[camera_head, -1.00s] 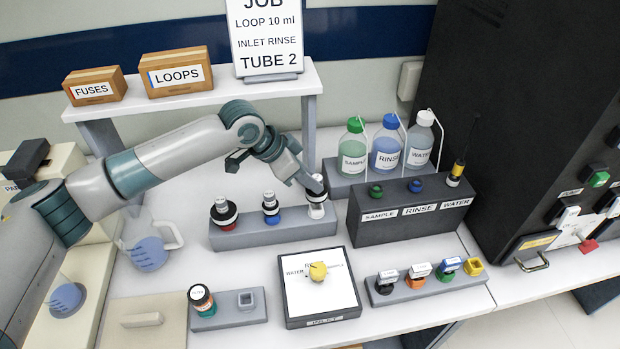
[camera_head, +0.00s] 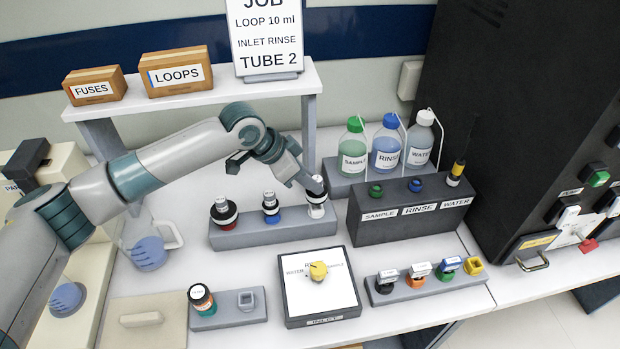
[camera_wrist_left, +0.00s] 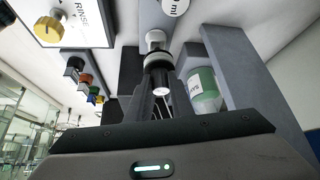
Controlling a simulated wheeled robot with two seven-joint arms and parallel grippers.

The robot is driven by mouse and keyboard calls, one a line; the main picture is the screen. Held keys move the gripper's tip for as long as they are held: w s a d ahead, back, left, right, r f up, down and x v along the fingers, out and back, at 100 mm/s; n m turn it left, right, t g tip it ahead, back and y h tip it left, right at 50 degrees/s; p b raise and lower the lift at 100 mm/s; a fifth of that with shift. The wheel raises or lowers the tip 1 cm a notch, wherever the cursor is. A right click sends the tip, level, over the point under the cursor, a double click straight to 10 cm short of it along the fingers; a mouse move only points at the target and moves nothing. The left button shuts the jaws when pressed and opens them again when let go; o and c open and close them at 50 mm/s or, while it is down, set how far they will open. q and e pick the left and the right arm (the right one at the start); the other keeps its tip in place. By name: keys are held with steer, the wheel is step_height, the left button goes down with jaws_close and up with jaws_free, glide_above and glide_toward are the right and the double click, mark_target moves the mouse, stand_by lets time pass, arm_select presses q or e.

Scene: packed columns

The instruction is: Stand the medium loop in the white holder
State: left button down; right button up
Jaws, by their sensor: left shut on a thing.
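My left gripper (camera_head: 316,190) is shut on a dark-banded, white-topped loop (camera_wrist_left: 157,42) above the right end of the grey rack (camera_head: 262,236). The loop is upright at the white holder (camera_head: 317,212); the fingers hide part of it, and I cannot tell whether it is fully seated. In the left wrist view the fingers (camera_wrist_left: 160,82) close around the loop's body. A loop in the red holder (camera_head: 224,212) stands at the rack's left, and another in the blue holder (camera_head: 270,208) in the middle. My right gripper is not in view.
Sample, rinse and water bottles (camera_head: 387,151) stand just right of the gripper, behind a dark labelled block (camera_head: 400,229). A box with a yellow knob (camera_head: 318,271) lies in front. A shelf (camera_head: 200,95) is above and behind. A beaker (camera_head: 148,252) stands left.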

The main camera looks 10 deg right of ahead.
arm_select(q)
steer(key=shift+f, duration=1.3)
steer(key=c, duration=1.5)
jaws_free()
steer(key=shift+r, duration=0.1)
steer(key=v, duration=1.1)
steer(key=shift+s+a+r, duration=0.1)
steer(key=shift+a+r, duration=0.2)
